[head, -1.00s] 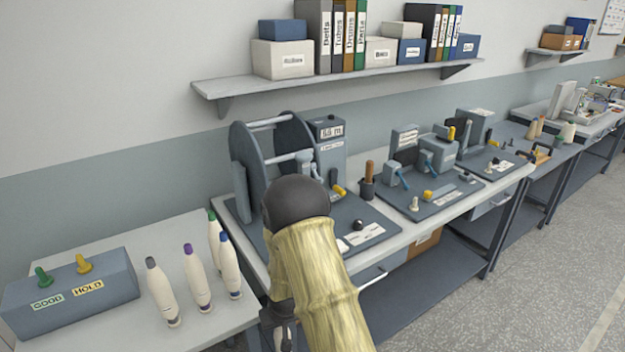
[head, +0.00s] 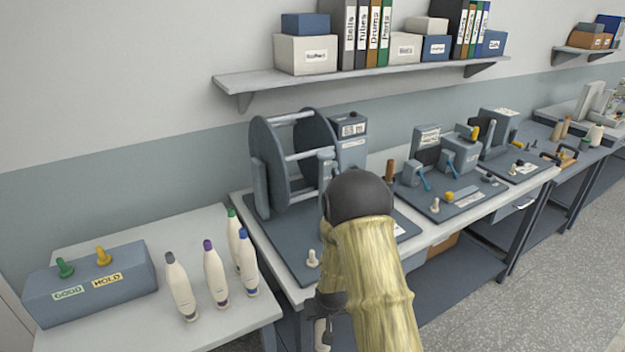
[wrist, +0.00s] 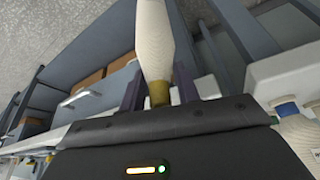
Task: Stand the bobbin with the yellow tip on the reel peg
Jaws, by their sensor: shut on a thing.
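My gripper (wrist: 158,90) is shut on the bobbin with the yellow tip (wrist: 154,45). In the wrist view its tip sits between the fingers and its pale body points away from my palm. In the head view my gripper (head: 328,308) is low in front of the bench edge, partly covered by my arm, and only a small pale part of the bobbin (head: 321,336) shows below it. A short cream peg (head: 312,259), apparently the reel peg, stands empty on the reel machine's dark base (head: 283,238), up and left of my gripper.
Bobbins with grey (head: 180,287), purple (head: 215,275), green (head: 233,238) and blue (head: 247,265) tips stand on the left table. A box (head: 92,285) there has green and yellow knobs. The large reel (head: 268,165) stands behind the peg. Other machines (head: 460,155) stand right.

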